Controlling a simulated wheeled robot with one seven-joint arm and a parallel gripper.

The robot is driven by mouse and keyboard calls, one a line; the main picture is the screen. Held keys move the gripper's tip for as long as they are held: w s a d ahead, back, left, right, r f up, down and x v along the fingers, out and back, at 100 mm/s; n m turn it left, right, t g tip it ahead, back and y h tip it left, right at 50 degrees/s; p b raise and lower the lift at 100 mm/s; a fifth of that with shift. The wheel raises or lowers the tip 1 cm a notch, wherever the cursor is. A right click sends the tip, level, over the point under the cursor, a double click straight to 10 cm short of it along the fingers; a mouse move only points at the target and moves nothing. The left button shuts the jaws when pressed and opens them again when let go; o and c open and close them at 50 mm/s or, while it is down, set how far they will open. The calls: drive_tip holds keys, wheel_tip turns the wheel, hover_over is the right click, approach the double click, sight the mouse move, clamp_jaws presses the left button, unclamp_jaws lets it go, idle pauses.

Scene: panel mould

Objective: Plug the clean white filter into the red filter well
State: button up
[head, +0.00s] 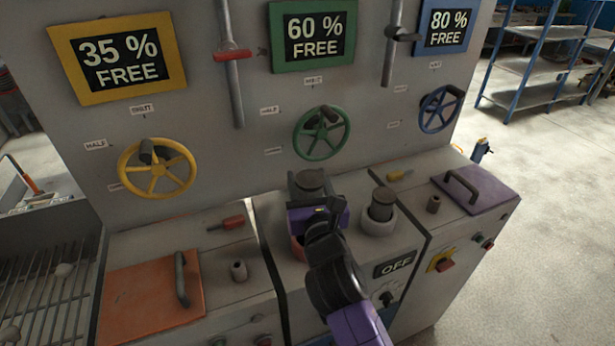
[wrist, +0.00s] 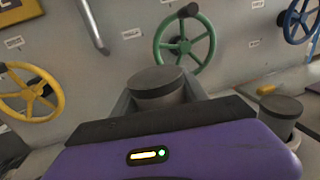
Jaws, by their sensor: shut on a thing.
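My gripper (head: 310,190), with a purple body, is over the middle of the machine's counter. It is shut on a filter (head: 311,178) whose dark grey round cap shows above the jaws. The cap also shows in the wrist view (wrist: 156,82). The filter's lower side is hidden, so I cannot tell whether it is white or clean. The red filter well (head: 297,250) shows only as a reddish rim under my gripper, mostly hidden by it. I cannot tell whether the filter touches the well.
A second dark-capped filter (head: 382,203) stands in a pale well (head: 378,224) to the right. Yellow (head: 157,170), green (head: 322,134) and blue (head: 440,110) handwheels sit on the panel behind. An orange lid (head: 145,298) lies left, a purple lid (head: 480,190) right.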

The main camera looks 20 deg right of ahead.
drive_tip(key=shift+f+b, duration=1.9)
drive_tip(key=shift+f, duration=1)
drive_tip(key=shift+p, duration=1.1)
drive_tip(key=shift+f+b, duration=2.1)
drive_tip(key=shift+f, duration=0.7)
drive_tip(key=o, duration=1.6)
drive_tip(key=shift+s, duration=0.1)
drive_tip(key=shift+s+a+f, duration=0.1)
drive_tip(key=shift+s, duration=0.25)
drive_tip(key=shift+b+v, duration=0.4)
drive_tip(key=shift+v, duration=3.1)
